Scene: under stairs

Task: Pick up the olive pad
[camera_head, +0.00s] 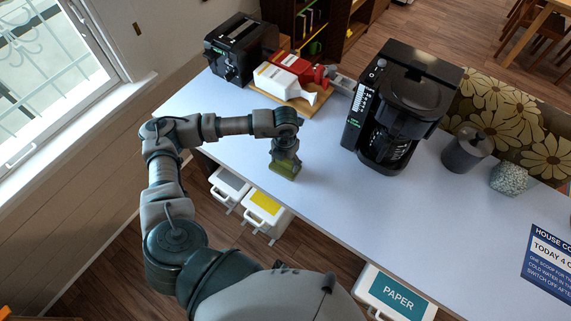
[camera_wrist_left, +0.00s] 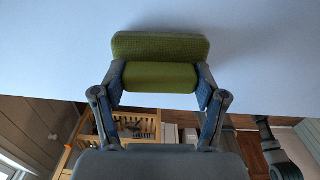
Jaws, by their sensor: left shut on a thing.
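The olive pad (camera_wrist_left: 160,47) is a green block with a wider flat part and a thicker part between my fingers. My left gripper (camera_wrist_left: 160,80) is shut on the thicker part, with a finger against each side. In the head view the left gripper (camera_head: 286,160) points down at the table's near edge, and the olive pad (camera_head: 285,171) shows below its fingers. I cannot tell whether the pad touches the table. My right gripper is in neither view.
The pale table (camera_head: 320,190) is clear around the pad. A coffee maker (camera_head: 400,105) stands to the right, with a grey canister (camera_head: 466,149) beyond it. A black toaster (camera_head: 240,48) and a red and white item (camera_head: 290,75) on a board are behind.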

